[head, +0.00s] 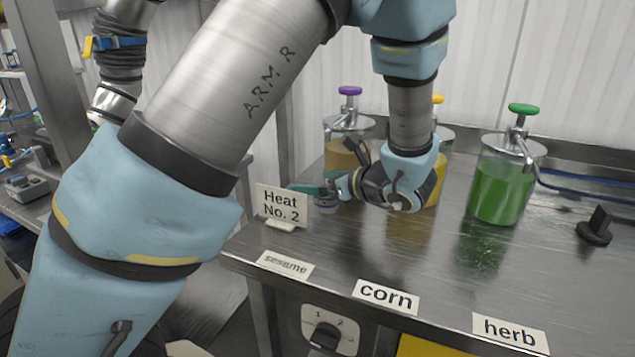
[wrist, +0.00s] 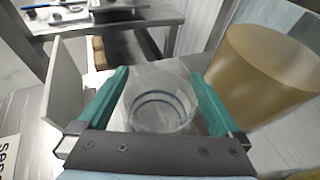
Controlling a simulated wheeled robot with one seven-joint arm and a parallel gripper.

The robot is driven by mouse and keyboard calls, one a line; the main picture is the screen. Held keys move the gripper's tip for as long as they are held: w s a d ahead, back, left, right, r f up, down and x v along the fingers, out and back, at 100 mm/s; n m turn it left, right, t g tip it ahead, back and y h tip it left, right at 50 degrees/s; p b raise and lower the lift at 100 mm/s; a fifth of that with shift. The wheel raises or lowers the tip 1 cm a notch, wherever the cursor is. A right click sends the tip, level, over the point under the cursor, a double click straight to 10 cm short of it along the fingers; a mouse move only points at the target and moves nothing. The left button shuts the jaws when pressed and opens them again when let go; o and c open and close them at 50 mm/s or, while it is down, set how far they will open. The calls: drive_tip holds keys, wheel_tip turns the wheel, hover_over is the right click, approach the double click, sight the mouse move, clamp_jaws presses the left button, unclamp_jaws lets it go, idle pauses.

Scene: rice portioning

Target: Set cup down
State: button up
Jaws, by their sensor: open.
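A clear, empty-looking cup (wrist: 160,105) stands upright between the green fingers of my gripper (wrist: 158,85) in the wrist view. The fingers are open, one on each side of it, and whether either touches the cup is hard to tell. In the head view, my gripper (head: 312,189) is low over the metal counter (head: 430,255), beside the "Heat No. 2" sign (head: 282,205) and in front of the brown-filled dispenser (head: 346,157) with a purple pump top. The cup (head: 326,203) shows only partly there, low at the counter surface.
The brown dispenser (wrist: 265,75) stands close to the right finger in the wrist view, and the sign's panel (wrist: 64,88) is close on the left. A yellow dispenser (head: 437,185) is partly behind my arm.

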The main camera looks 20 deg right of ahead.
drive_tip(key=shift+r, duration=0.1)
drive_tip(key=shift+r, duration=0.15)
drive_tip(key=b+v, duration=0.2)
drive_tip(key=v, duration=1)
